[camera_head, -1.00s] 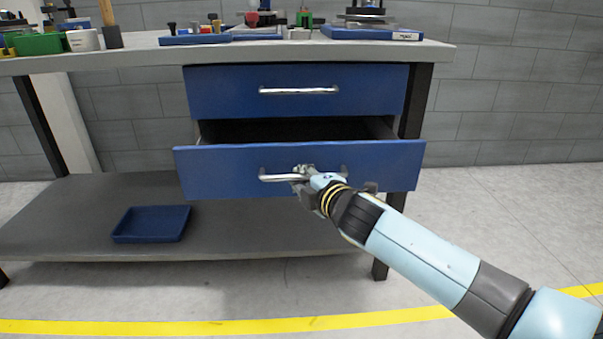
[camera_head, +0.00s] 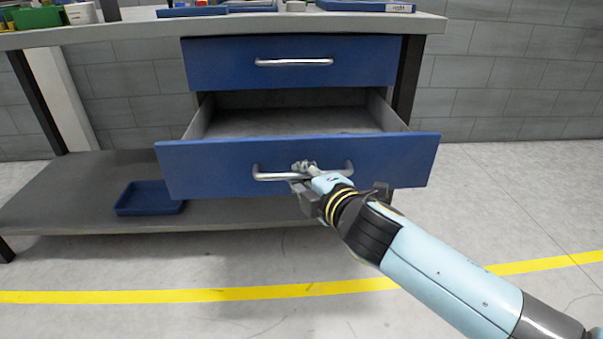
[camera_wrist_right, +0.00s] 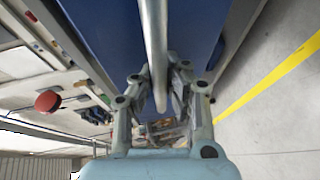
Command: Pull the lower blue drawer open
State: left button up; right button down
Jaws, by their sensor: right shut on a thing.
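The lower blue drawer (camera_head: 215,168) stands well out from the bench, and its grey inside (camera_head: 290,121) shows empty where I can see it. Its silver bar handle (camera_head: 268,175) runs across the front. My right gripper (camera_head: 304,172) is shut on this handle near its middle. In the right wrist view the handle (camera_wrist_right: 153,50) runs down between the two fingers of my right gripper (camera_wrist_right: 160,88). The upper blue drawer (camera_head: 225,65) is closed, with its own silver handle (camera_head: 293,62). My left gripper is not in view.
The workbench top (camera_head: 130,30) carries a green bin (camera_head: 37,17) and blue trays (camera_head: 365,6). A blue tray (camera_head: 150,198) lies on the lower shelf (camera_head: 60,190). The floor in front, with a yellow line (camera_head: 130,297), is clear.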

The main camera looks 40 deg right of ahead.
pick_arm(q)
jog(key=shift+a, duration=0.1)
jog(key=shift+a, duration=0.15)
pick_arm(e)
jog(key=c, duration=1.3)
grip_release()
jog(key=shift+c, duration=0.2)
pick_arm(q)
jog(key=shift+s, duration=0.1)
pick_arm(e)
jog(key=shift+s, duration=0.1)
jog(key=v, duration=1.1)
jog(key=shift+s, duration=0.4)
